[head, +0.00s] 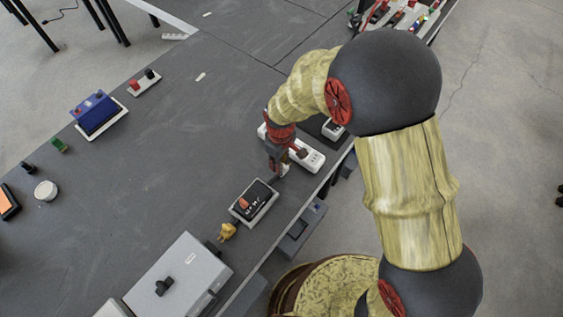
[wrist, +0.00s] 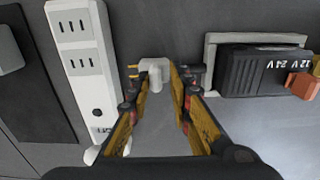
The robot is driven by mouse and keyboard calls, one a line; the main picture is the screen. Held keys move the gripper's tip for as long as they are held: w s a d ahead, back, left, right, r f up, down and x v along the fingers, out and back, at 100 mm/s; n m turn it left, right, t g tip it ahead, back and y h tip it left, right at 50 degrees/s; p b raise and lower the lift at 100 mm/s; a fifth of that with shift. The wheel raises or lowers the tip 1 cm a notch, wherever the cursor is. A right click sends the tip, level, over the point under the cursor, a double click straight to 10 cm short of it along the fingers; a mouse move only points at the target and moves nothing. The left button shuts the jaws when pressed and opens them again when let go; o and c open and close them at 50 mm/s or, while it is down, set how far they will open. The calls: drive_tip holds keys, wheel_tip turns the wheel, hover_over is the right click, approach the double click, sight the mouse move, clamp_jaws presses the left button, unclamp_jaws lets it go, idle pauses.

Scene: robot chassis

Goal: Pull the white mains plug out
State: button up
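The white mains plug (wrist: 155,70) is between the tips of my gripper (wrist: 158,79) in the wrist view, with a finger close against each side. My gripper appears shut on it. The white power strip (wrist: 82,52) lies to the left of the plug, with slotted sockets showing empty. In this view the plug appears beside the strip over grey surface. In the head view my gripper (head: 279,172) points down at the near left side of the power strip (head: 310,160), and the plug is mostly hidden.
A black 12V/24V unit in a pale tray (head: 256,203) stands close to my gripper, with a yellow plug (head: 227,231) beside it. A grey case (head: 180,272) is at the lower left. A blue device (head: 97,113) stands farther left. The bench middle is mostly clear.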

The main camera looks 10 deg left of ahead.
drive_tip(key=shift+w+r, duration=0.1)
wheel_tip(320, 180, up, 12)
idle(0.7)
idle(0.5)
drive_tip(key=s+d+r+m+t, duration=0.2)
drive_tip(key=s+d+r+m, duration=0.4)
drive_tip(key=d, duration=0.7)
drive_tip(key=s+d+r+m+t, duration=0.3)
drive_tip(key=s+d+r+m, duration=0.3)
drive_tip(key=s+d+r, duration=0.3)
drive_tip(key=d+r, duration=0.3)
drive_tip(key=r, duration=0.3)
drive_tip(key=shift+s+d+t, duration=0.3)
drive_tip(key=shift+s+d, duration=0.1)
drive_tip(key=shift+a, duration=0.15)
